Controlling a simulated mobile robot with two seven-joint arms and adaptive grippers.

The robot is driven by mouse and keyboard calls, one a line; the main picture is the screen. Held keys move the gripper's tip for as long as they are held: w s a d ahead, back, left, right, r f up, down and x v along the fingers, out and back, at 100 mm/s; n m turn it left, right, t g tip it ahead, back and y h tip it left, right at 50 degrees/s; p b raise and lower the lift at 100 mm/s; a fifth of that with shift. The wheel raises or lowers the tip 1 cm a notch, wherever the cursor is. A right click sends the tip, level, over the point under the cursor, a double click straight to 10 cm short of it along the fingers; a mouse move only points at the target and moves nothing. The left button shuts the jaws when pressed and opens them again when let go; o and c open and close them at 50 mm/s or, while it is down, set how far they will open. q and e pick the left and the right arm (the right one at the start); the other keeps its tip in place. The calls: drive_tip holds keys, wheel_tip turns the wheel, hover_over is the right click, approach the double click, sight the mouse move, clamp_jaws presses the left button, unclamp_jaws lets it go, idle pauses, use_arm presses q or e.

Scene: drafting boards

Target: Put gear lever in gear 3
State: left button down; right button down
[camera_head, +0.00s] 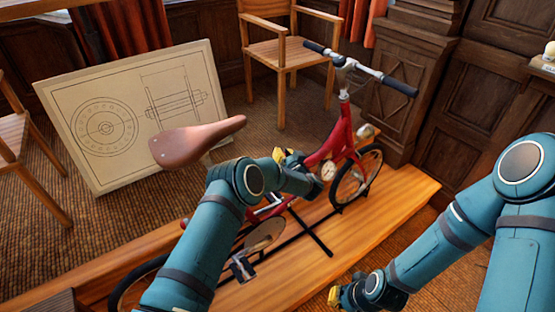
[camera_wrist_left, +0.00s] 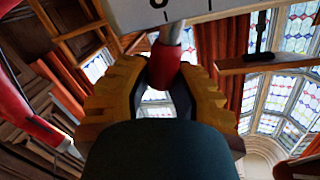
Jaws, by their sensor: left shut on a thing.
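The gear lever (camera_wrist_left: 168,67) has a red end and a pale metal stem in the left wrist view. Its stem runs up to a white plate (camera_wrist_left: 195,10) with dark tick marks and a partly cut-off digit that I cannot read. My left gripper (camera_head: 288,157) has its yellow fingers shut on the red end. In the head view it sits beside the red frame of the bicycle (camera_head: 333,140), and the lever is hidden there. My right gripper (camera_head: 338,297) is low at the bottom edge, away from the bicycle; its opening cannot be made out.
The bicycle stands on a wooden platform (camera_head: 375,215). Its brown saddle (camera_head: 195,141) is close to my left arm. A drafting board (camera_head: 110,120) leans behind at the left, and a wooden chair (camera_head: 285,50) stands at the back. Carved wood panelling (camera_head: 400,75) lines the right.

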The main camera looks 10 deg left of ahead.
use_arm(q)
drive_tip(key=shift+w+d+f, duration=0.1)
drive_tip(key=shift+d+f, duration=0.05)
drive_tip(key=c, duration=0.8)
unclamp_jaws()
drive_tip(key=v, duration=1.2)
